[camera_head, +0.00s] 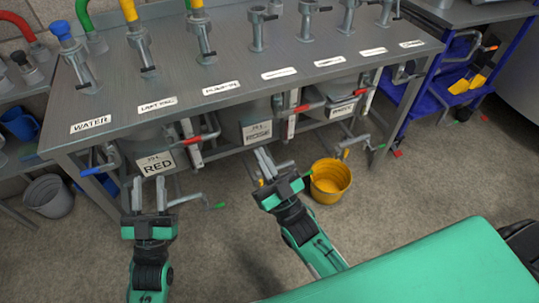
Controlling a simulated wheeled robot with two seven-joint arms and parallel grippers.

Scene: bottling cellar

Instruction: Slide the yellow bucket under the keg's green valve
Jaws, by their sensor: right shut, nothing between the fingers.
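The yellow bucket (331,182) stands upright on the floor, just right of my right gripper, its open top facing up. My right gripper (264,157) is shut and empty, its fingers pointing toward the bench; a visible gap separates its fingertips from the bucket. A small green-tipped handle (308,174) shows at the bucket's left rim, and another green-tipped handle (219,205) sticks out left of my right gripper. I cannot tell which is the keg's green valve. My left gripper (149,184) is open and empty in front of the keg labelled RED (157,163).
A metal bench (250,58) with several taps and labels spans the back. Kegs with red-handled valves (203,137) hang or stand under it. A grey bucket (49,197) stands at left. A blue rack (432,105) stands at right.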

